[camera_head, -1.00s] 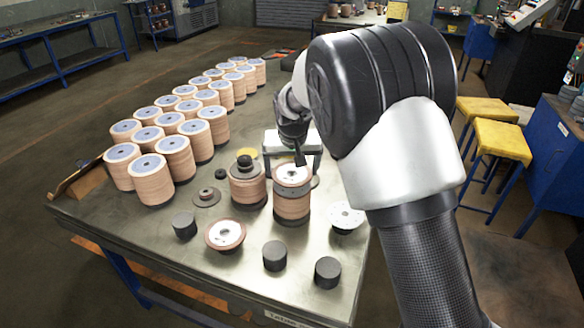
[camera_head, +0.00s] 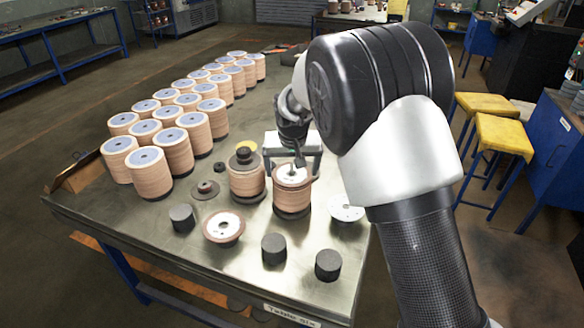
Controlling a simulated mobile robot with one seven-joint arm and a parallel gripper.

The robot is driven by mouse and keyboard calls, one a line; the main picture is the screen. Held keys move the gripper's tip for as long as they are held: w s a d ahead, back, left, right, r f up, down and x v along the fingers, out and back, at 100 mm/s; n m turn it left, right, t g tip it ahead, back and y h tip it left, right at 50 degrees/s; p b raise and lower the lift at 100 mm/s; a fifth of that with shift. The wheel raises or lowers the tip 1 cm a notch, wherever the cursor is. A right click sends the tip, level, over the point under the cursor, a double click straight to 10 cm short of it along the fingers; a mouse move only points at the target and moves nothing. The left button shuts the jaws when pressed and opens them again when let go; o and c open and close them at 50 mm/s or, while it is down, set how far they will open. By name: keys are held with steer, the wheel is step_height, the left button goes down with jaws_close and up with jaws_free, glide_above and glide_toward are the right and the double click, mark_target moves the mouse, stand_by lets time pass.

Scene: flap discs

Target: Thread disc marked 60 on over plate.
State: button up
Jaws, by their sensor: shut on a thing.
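My gripper (camera_head: 297,163) points down at the top of the right-hand stack of tan discs (camera_head: 292,200). It is shut on a flap disc (camera_head: 287,174) with a pale centre and brown rim. This disc lies level at the top of the stack, in line with it. The fingers hide part of its centre, and I cannot see whether its hole is around a post or plate hub. A similar disc (camera_head: 223,227) lies loose at the front of the table. A white round plate (camera_head: 345,208) lies at the right edge. I cannot read any marked number.
A second stack (camera_head: 246,181) with a dark cap stands close on the left. Dark cylinders (camera_head: 182,218) (camera_head: 273,248) (camera_head: 328,265) stand along the front. A dark flange (camera_head: 205,190) lies left of the stacks. Rows of blue-topped stacks (camera_head: 148,172) fill the left side.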

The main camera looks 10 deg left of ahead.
steer(key=o, duration=0.9)
steer(key=shift+o, duration=0.2)
steer(key=shift+r, duration=0.1)
steer(key=v, duration=1.7)
steer(key=shift+r, duration=0.15)
